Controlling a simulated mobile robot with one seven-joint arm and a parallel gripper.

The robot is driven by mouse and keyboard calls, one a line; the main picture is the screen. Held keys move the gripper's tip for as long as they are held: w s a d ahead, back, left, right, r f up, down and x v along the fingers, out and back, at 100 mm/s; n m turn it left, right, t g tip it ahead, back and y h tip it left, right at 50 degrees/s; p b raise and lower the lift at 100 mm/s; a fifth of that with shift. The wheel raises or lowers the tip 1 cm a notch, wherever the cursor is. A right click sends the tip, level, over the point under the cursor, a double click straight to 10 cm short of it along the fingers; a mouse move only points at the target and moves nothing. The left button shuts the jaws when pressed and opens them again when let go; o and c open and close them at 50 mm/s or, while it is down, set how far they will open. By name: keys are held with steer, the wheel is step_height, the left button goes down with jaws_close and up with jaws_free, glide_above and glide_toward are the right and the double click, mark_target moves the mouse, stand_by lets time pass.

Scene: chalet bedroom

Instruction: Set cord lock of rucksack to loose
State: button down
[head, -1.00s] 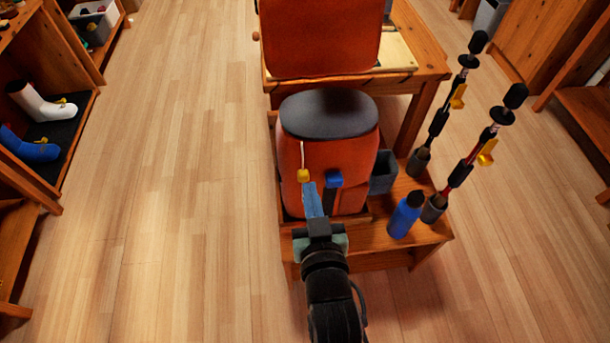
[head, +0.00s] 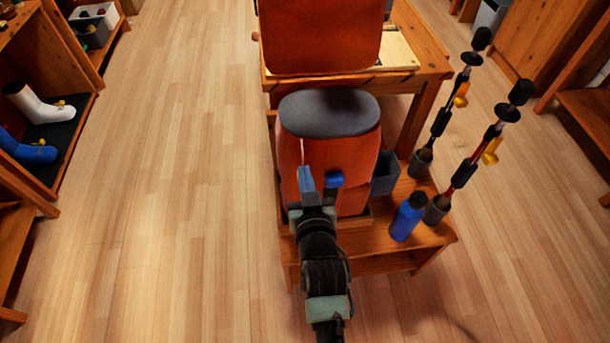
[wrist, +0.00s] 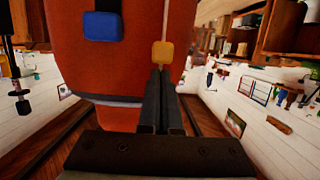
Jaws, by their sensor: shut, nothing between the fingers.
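The orange rucksack (head: 350,195) with a dark grey lid (head: 330,112) stands upright on a low wooden stand. In the wrist view its orange front (wrist: 135,70) fills the upper middle. A yellow cord lock (wrist: 162,52) sits on a pale cord there, just beyond my fingertips; I cannot tell whether they touch it. In the head view my gripper hides the lock, and only the cord above it shows. A blue buckle (head: 334,179) on a dark strap is beside it. My gripper (head: 305,172) is shut and empty, with its blue fingers pointing at the rucksack's front; it also shows in the wrist view (wrist: 160,72).
A blue bottle (head: 407,217), a grey bin (head: 385,173) and two upright ski poles (head: 465,172) stand on the wooden stand (head: 385,262) to the right. A wooden table or chair with an orange back is behind. The floor (head: 170,200) at left is clear.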

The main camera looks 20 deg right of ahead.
step_height(320, 180, down, 10)
steer(key=b, duration=0.7)
steer(key=shift+b, duration=0.35)
steer(key=shift+r, duration=0.1)
step_height(320, 180, up, 5)
steer(key=p, duration=0.5)
steer(key=v, duration=1)
steer(key=shift+f+p, duration=0.4)
steer(key=shift+p, duration=0.05)
